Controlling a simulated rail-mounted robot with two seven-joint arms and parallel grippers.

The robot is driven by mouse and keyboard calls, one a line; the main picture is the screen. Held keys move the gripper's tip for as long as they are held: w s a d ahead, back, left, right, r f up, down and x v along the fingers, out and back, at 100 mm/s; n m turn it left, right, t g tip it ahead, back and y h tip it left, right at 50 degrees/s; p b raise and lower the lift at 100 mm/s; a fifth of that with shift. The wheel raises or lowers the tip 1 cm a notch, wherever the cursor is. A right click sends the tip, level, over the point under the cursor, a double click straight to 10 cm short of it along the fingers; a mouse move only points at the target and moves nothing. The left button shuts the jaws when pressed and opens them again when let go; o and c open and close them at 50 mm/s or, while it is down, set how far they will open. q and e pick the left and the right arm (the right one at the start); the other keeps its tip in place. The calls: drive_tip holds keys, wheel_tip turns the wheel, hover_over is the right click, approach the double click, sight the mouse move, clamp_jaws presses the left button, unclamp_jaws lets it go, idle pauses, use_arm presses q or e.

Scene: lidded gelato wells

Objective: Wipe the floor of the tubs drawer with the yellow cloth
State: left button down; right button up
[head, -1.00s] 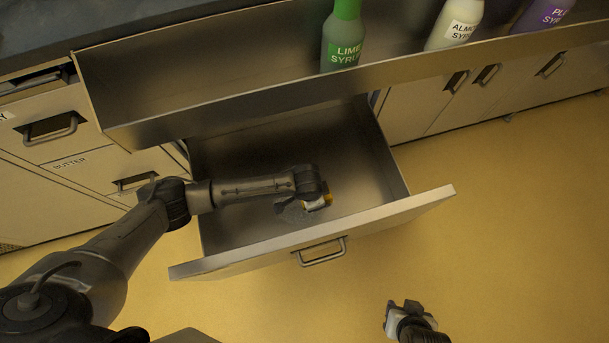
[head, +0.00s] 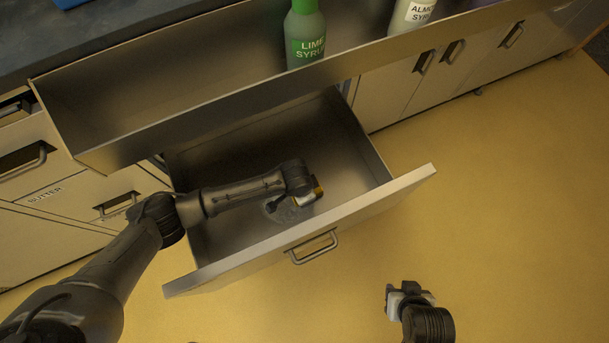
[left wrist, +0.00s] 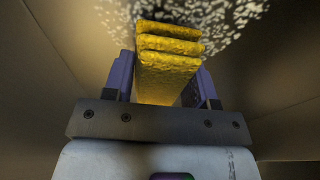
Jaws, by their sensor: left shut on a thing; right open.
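The tubs drawer (head: 372,187) stands pulled out, with its bare metal floor showing. My left gripper (head: 314,194) is down inside it, towards the front right. It is shut on the yellow cloth (left wrist: 168,62), which is folded in layers between the fingers in the left wrist view. Only a small edge of the cloth (head: 319,187) shows in the head view. A pale speckled patch (head: 286,211) lies on the drawer floor beside the cloth; it also shows in the left wrist view (left wrist: 225,14). I cannot tell whether cloth and floor touch. My right gripper (head: 391,292) is open and empty, outside the drawer.
A long metal ledge (head: 200,110) runs above the drawer. A green lime syrup bottle (head: 306,38) and an almond syrup bottle (head: 412,14) stand behind its front wall. A closed butter drawer (head: 75,200) is at the left. The yellow room floor at the right is clear.

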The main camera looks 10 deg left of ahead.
use_arm(q)
drive_tip(key=shift+f, duration=0.65)
drive_tip(key=shift+c, duration=1.7)
unclamp_jaws()
drive_tip(key=c, duration=0.3)
drive_tip(key=shift+r+p, duration=0.25)
drive_tip(key=shift+p, duration=0.25)
drive_tip(key=shift+r+p, duration=0.3)
drive_tip(key=shift+p, duration=0.25)
drive_tip(key=shift+c, duration=0.4)
drive_tip(key=c, duration=0.6)
